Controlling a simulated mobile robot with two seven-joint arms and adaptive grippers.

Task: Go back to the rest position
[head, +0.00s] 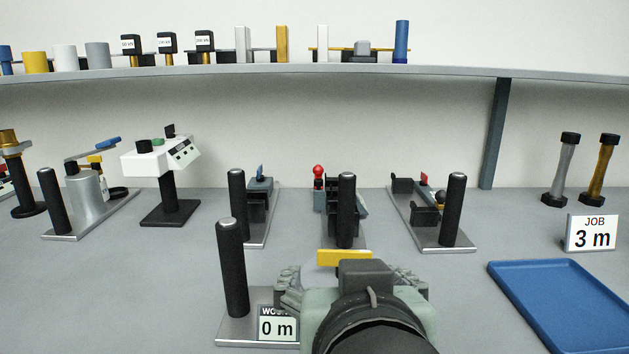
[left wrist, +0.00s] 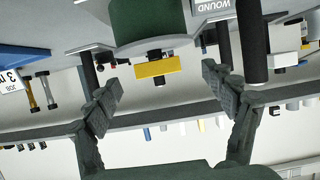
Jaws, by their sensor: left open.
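My left gripper (head: 350,290) is at the bottom middle of the head view, seen from behind, in front of the bench station with the "0 m" sign (head: 277,325). In the left wrist view, which is upside down, its two fingers (left wrist: 163,98) are spread apart. A yellow block (left wrist: 155,68) shows between them with a clear gap on each side; nothing is gripped. The yellow block also shows above the gripper in the head view (head: 344,258). A dark green drum (left wrist: 148,22) shows next to it in the wrist view. My right gripper is not in view.
A black post (head: 231,265) stands close left of the gripper. More stations with black posts (head: 346,210) stand behind. A blue tray (head: 560,305) and a "JOB 3 m" sign (head: 592,233) are at the right. A shelf (head: 300,70) runs along the back.

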